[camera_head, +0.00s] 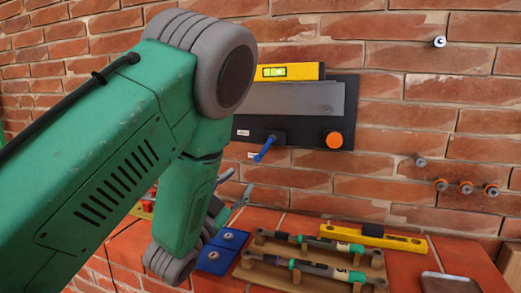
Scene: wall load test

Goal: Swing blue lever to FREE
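The blue lever (264,150) is on a dark panel (350,100) on the brick wall. It slants from its dark pivot down and to the left, past the panel's lower edge. One small white label (243,132) is left of the pivot and another (252,155) is near the lever's tip; I cannot read either. My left gripper (239,182) is partly hidden behind my green arm. Its two grey fingers appear spread, pointing up and right, below the lever and apart from it in the picture. My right gripper is not in view.
An orange knob (333,140), a grey plate (300,98) and a yellow level (290,71) are on or at the panel. Below, a red-tiled ledge holds a wooden rack (318,270) with tubes, another yellow level (375,237), blue plates (220,252) and a grey tray (450,283).

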